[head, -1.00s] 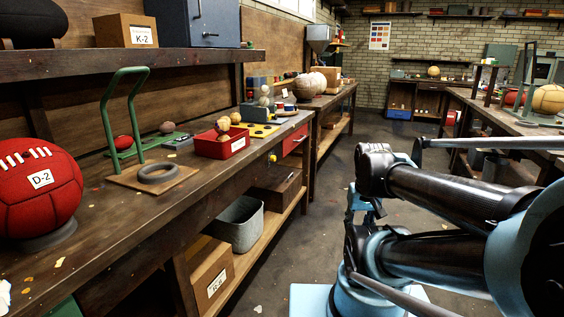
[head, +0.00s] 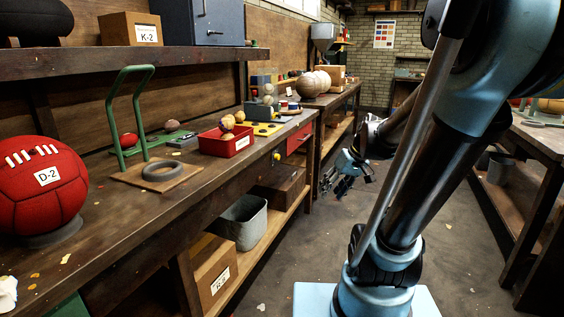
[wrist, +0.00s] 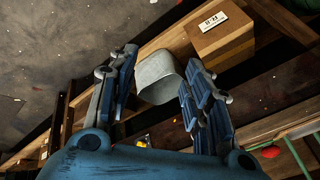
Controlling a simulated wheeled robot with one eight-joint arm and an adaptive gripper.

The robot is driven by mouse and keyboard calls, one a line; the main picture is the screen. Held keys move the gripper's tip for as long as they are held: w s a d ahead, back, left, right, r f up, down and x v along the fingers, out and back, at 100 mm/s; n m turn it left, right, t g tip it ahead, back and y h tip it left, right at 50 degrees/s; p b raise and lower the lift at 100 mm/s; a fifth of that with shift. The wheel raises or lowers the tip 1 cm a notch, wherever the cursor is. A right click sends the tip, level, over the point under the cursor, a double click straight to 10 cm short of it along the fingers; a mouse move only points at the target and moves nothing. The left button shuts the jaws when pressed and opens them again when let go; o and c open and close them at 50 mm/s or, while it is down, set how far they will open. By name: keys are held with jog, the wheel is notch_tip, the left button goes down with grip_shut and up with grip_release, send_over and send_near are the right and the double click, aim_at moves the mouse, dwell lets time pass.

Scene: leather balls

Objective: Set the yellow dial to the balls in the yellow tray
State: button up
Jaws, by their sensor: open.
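A small yellow knob (head: 277,156), which looks like the yellow dial, sits on the bench's front face below the red tray; its setting is too small to read. A flat yellow tray (head: 262,129) with dark round holes lies on the bench behind the red tray. Pale balls (head: 268,97) show by its back edge; I cannot tell whether they rest in it. My gripper (head: 345,186) hangs over the aisle, right of the knob and apart from it. In the wrist view its fingers (wrist: 155,98) are spread and empty, with a grey bin beyond.
A red tray (head: 226,147) holds two brownish balls. A large red ball (head: 42,184) marked D-2 and a green frame (head: 118,120) stand to the left. A grey bin (head: 241,222) and cardboard boxes fill the lower shelf.

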jog(key=w+a+r+n+y, duration=0.2)
jog(key=w+a+y, duration=0.15)
jog(key=w, duration=0.65)
jog(key=n+t+y, duration=0.4)
jog(key=n+y, duration=0.4)
jog(key=y, duration=0.1)
send_near(279, 158)
jog(key=x, duration=0.8)
jog(key=shift+w+a, duration=0.2)
jog(key=shift+w, duration=0.1)
jog(key=c, duration=1.1)
